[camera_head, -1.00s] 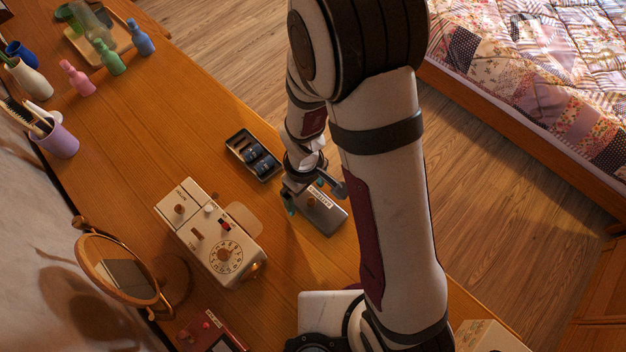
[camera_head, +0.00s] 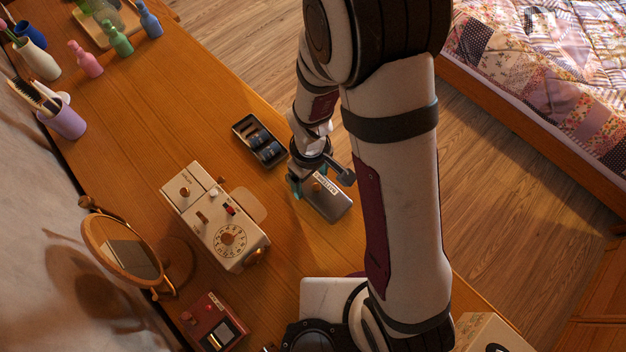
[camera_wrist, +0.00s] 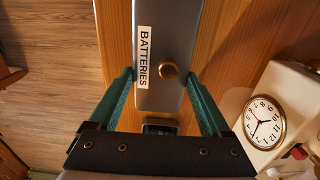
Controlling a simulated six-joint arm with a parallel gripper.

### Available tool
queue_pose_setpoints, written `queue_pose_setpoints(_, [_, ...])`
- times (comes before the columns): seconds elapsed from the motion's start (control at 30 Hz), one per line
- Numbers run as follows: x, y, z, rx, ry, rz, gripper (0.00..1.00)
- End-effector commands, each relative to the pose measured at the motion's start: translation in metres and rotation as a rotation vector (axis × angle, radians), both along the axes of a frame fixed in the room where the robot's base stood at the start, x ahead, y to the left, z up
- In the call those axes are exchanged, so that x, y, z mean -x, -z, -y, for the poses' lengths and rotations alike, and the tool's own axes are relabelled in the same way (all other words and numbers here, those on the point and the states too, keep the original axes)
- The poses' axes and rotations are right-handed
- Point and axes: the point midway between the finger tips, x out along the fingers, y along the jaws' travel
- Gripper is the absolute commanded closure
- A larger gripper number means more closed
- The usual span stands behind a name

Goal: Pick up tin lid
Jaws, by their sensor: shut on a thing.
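The tin lid (camera_head: 329,203) is a grey rectangular plate with a white BATTERIES label and a round brass knob, clearest in the wrist view (camera_wrist: 180,35). It lies at the wooden table's front side; whether it touches the wood I cannot tell. My gripper (camera_head: 318,181) is over the lid's end nearer the dark tin. In the wrist view, the teal fingers of my gripper (camera_wrist: 161,78) are shut on the lid's two long sides, with the knob between them. The open dark tin (camera_head: 258,140) holds batteries and sits beside the lid; my wrist view shows only part of it.
A cream device with a dial (camera_head: 215,215) stands left of the lid. A round mirror (camera_head: 123,248) and a red box (camera_head: 214,320) stand further left and in front. Bottles and a purple cup (camera_head: 65,121) are at the back. The tabletop between is clear.

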Motion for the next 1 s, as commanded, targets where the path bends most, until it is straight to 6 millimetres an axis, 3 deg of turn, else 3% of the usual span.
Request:
queue_pose_setpoints(0.17, [-0.001, -0.032, -0.001, -0.003, 0.000, 0.007, 0.82])
queue_pose_setpoints(0.5, [0.012, -0.080, 0.078, -0.001, 0.007, 0.005, 0.82])
queue_pose_setpoints(0.7, [0.017, -0.098, 0.109, -0.001, 0.003, 0.002, 0.82])
queue_pose_setpoints(0.87, [-0.007, -0.103, 0.100, 0.000, -0.002, 0.000, 0.82])
queue_pose_setpoints(1.0, [-0.053, -0.103, 0.059, 0.001, 0.002, 0.001, 0.82])
